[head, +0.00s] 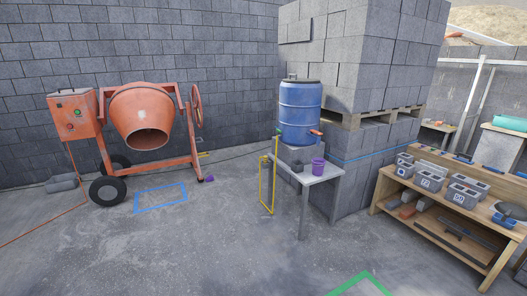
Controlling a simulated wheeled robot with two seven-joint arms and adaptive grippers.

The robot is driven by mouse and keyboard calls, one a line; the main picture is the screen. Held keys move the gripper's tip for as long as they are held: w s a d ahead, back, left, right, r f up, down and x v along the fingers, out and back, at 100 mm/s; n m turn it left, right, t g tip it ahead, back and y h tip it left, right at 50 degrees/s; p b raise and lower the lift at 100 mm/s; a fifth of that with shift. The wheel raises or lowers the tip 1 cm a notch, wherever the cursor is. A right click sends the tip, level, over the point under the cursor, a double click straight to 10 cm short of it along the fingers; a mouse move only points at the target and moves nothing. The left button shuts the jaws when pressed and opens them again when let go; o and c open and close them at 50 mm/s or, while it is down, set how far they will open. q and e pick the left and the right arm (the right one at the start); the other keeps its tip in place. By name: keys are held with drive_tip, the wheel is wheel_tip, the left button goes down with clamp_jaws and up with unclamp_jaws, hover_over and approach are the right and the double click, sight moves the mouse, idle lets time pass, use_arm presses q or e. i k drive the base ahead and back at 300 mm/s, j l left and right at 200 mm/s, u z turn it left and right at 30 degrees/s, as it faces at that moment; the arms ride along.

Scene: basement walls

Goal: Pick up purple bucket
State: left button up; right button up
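A small purple bucket (318,166) stands upright on a small grey table (318,179) near the middle right of the head view. It is below and just right of the spigot side of a blue barrel (300,112). Another small purple thing (209,178) lies on the floor by the mixer; it is too small to make out. Neither of my grippers shows in the head view.
An orange concrete mixer (144,118) stands at the left by the block wall. A wooden bench (432,226) with grey block-shaped boxes is at the right. Stacked blocks (370,55) rise behind the table. The concrete floor (200,250) in front is clear, with blue and green markings.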

sight(318, 167)
drive_tip(key=i, duration=1.3)
drive_tip(key=i+j+z, duration=0.1)
drive_tip(key=i, duration=1.2)
drive_tip(key=i+j+z, duration=0.1)
drive_tip(key=i+z, duration=0.15)
drive_tip(key=i, duration=0.25)
drive_tip(key=i+j+z, duration=0.25)
drive_tip(key=i, duration=0.25)
